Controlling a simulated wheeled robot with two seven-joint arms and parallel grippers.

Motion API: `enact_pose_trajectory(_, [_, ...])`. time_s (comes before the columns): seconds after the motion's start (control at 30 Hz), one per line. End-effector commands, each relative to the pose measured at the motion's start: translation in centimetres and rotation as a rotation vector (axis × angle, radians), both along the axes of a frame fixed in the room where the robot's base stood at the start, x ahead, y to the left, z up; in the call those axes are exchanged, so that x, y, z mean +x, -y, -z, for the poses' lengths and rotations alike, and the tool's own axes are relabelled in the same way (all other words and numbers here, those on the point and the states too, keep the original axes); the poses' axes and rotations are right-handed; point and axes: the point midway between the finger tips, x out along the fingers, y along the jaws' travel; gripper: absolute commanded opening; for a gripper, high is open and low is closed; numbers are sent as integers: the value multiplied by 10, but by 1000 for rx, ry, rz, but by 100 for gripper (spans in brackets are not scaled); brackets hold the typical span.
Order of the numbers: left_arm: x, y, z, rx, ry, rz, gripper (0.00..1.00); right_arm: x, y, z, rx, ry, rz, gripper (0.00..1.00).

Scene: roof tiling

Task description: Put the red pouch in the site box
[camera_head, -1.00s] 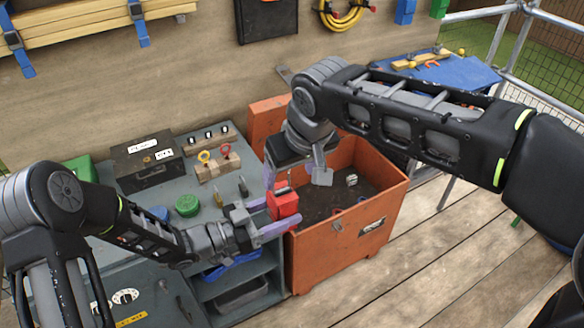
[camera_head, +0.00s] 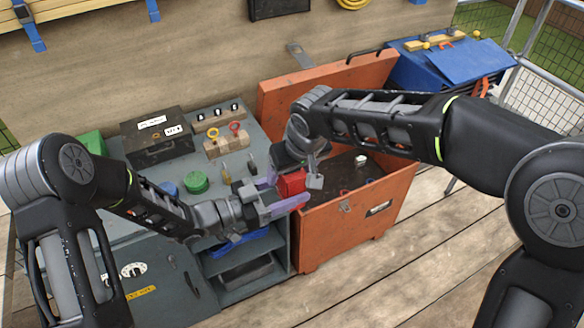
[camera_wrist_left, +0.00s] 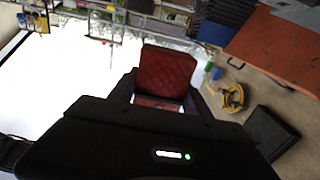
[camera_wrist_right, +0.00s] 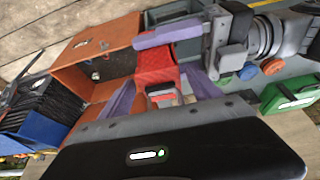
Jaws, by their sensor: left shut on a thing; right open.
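The red pouch (camera_head: 291,183) is in my left gripper (camera_head: 285,196), whose lilac fingers are shut on it. It is at the site box's left front corner, near rim height; whether it is over the opening is unclear. The left wrist view shows the pouch (camera_wrist_left: 165,73) upright between the fingers. My right gripper (camera_wrist_right: 158,88) is open, its lilac fingers on either side of the pouch (camera_wrist_right: 155,66) in the right wrist view; contact cannot be told. The orange site box (camera_head: 345,232) stands open, its lid (camera_head: 335,82) raised at the back. My right arm hides part of its inside.
A grey workbench (camera_head: 228,180) left of the box holds a black case (camera_head: 157,135), a green round tub (camera_head: 196,182) and a wooden block with rings (camera_head: 226,145). A blue box (camera_head: 445,62) stands behind right. A small white thing (camera_head: 361,160) lies in the site box.

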Motion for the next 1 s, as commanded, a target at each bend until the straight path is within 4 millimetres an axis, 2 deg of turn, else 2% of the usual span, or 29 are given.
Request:
enact_pose_trajectory(0.07, [0, 0, -1, -1, 2, 0, 0, 0, 0, 0, 0, 0, 0, 71])
enact_pose_trajectory(0.9, [0, 0, -1, -1, 2, 0, 0, 0, 0, -1, 0, 0, 0, 2])
enact_pose_trajectory(1.0, [0, 0, -1, -1, 2, 0, 0, 0, 0, -1, 0, 0, 0, 0])
